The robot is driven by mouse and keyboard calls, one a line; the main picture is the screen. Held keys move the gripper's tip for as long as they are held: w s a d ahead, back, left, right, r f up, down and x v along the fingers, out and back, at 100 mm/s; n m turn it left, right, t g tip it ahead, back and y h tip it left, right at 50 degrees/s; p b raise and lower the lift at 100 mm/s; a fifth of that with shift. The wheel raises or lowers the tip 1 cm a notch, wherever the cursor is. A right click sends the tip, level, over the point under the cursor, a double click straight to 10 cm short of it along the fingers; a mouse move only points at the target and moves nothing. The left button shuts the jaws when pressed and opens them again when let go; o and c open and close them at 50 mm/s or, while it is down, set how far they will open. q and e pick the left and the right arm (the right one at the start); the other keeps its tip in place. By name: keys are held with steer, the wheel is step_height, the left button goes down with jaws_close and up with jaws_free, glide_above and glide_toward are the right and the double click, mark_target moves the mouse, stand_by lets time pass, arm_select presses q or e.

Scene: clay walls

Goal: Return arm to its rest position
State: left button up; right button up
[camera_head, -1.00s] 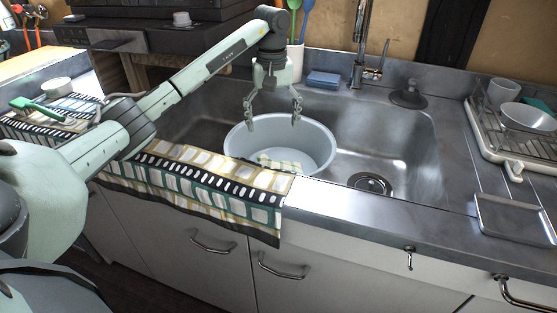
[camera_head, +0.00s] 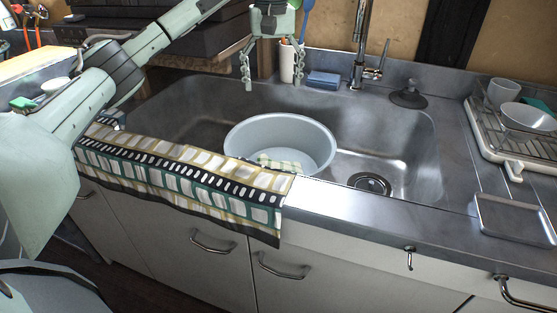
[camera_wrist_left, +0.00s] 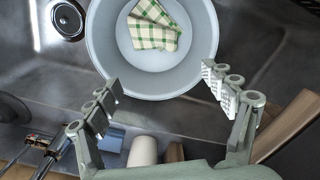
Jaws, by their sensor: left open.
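My left arm (camera_head: 110,80) comes in from the left and reaches up over the sink. My left gripper (camera_head: 273,75) is open and empty, raised above the back of the sink near the utensil holder. In the left wrist view its two fingers (camera_wrist_left: 165,85) are spread apart with nothing between them. Below it a light grey basin (camera_head: 237,140) stands in the sink. A green checked cloth (camera_wrist_left: 155,25) lies inside the basin; in the head view only part of it shows. My right gripper is not in view.
A patterned towel (camera_head: 185,170) hangs over the counter's front edge. A faucet (camera_head: 362,50), a blue sponge (camera_head: 324,79) and a dark sink stopper (camera_head: 409,96) are behind the sink. A dish rack (camera_head: 500,135) with a bowl (camera_head: 528,117) and a tray (camera_head: 513,218) are on the right.

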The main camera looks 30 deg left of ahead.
arm_select(q)
steer(key=shift+r, duration=0.6)
step_height(320, 180, down, 15)
steer(key=shift+f, duration=0.2)
stand_by(0.5)
